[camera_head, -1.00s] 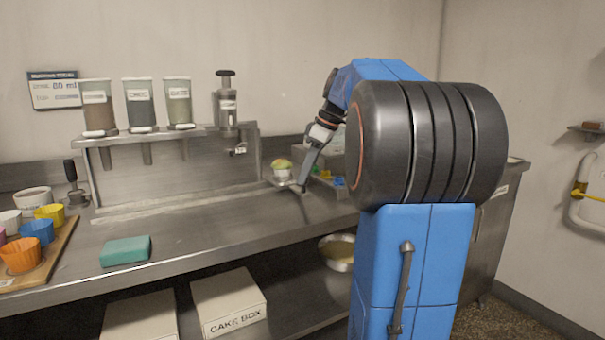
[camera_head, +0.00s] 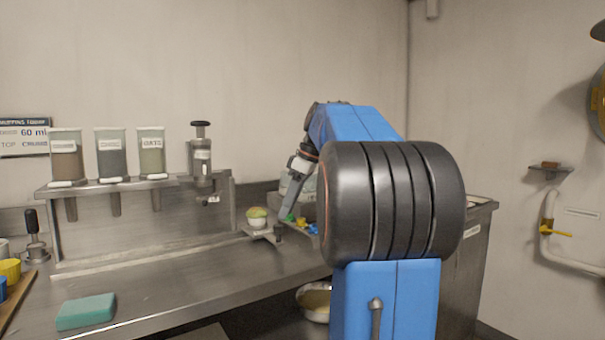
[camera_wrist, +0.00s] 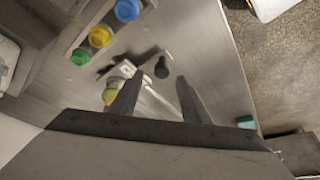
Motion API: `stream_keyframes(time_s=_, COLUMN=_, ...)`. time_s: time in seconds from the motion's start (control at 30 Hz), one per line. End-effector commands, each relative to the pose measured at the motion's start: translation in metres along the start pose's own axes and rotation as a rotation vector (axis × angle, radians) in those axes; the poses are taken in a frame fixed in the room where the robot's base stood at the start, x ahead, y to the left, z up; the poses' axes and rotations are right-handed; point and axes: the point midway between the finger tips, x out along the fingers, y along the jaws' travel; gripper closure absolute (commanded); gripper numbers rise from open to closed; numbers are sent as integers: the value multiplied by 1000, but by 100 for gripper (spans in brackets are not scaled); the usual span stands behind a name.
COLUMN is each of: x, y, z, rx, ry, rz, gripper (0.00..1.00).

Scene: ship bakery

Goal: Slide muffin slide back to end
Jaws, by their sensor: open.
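The muffin slide (camera_head: 262,235) is a small metal carriage at the right end of the filling station on the steel counter. It carries a pale cup with a yellow-green top (camera_head: 257,217). A dark upright knob (camera_head: 278,230) stands at its right side. The wrist view shows the slide (camera_wrist: 125,72), the cup (camera_wrist: 110,94) and the knob (camera_wrist: 161,68) from above. My gripper (camera_head: 281,218) is open and points down over the slide. In the wrist view the knob lies just beyond the gap between the fingertips (camera_wrist: 160,76). I cannot tell whether they touch it.
Several ingredient hoppers (camera_head: 109,154) and a dispenser (camera_head: 202,160) stand on a rack at the left. A teal sponge (camera_head: 86,311) lies near the counter's front. The middle of the counter is clear.

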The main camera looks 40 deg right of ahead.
Motion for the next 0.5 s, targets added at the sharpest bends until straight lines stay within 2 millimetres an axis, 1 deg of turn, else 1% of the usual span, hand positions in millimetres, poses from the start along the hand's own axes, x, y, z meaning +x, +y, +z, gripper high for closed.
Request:
stream_keyframes(time_s=0.03, x=-11, y=1, z=0, rx=0, ry=0, rz=3, gripper=57)
stream_keyframes(time_s=0.1, x=-25, y=1, z=0, rx=0, ry=1, rz=3, gripper=57)
stream_keyframes(time_s=0.4, x=-84, y=2, z=1, rx=2, ry=0, rz=2, gripper=57)
stream_keyframes(time_s=0.5, x=-100, y=1, z=1, rx=1, ry=0, rz=2, gripper=57)
